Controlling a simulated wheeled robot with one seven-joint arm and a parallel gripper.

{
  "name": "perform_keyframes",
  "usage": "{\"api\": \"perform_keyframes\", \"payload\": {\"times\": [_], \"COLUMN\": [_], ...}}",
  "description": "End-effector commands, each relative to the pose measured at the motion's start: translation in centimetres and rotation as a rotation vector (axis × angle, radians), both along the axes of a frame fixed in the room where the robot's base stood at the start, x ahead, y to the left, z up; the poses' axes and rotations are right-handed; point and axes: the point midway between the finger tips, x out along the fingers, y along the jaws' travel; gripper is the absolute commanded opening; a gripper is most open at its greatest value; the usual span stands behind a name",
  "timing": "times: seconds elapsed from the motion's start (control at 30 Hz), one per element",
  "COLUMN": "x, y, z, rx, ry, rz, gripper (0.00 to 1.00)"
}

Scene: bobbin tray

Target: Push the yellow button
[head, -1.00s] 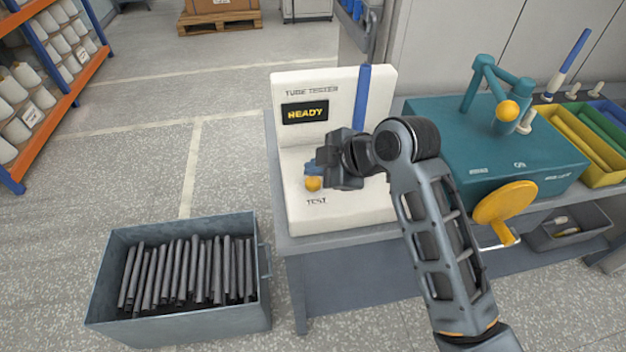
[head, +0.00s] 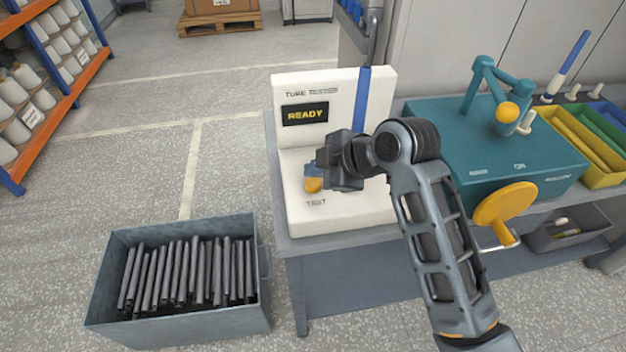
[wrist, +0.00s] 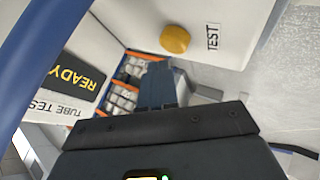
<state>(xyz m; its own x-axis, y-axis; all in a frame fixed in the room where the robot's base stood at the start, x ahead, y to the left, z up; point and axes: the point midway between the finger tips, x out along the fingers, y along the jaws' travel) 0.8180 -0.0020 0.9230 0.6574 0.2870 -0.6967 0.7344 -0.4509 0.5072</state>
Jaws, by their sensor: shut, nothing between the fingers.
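The round yellow button (head: 313,186) is on the cream tube tester (head: 345,212), above the printed word TEST. It also shows in the wrist view (wrist: 174,40), apart from my fingers in that picture. My gripper (head: 312,172) is at the button in the head view, and its blue fingertips cover the button's upper part. Whether they touch it I cannot tell. In the wrist view my gripper (wrist: 158,78) has its two fingers together with nothing between them. The tester's dark display (head: 305,114) reads READY in yellow.
A blue upright bar (head: 362,95) stands at the tester's right side. A teal machine (head: 490,150) with a yellow handwheel (head: 505,203) is to the right on the bench. A grey bin (head: 185,325) of dark tubes stands on the floor at left.

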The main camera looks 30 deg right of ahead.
Motion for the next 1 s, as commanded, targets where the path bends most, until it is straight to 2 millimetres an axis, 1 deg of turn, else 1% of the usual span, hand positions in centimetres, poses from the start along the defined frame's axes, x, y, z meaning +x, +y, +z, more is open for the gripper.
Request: {"api": "perform_keyframes", "payload": {"times": [0.63, 1.0], "x": [0.0, -0.01], "y": [0.0, 0.04], "z": [-0.02, -0.85], "rx": [0.0, -0.001], "ry": [0.0, 0.0], "rz": [0.0, 0.001], "gripper": [0.0, 0.0]}}
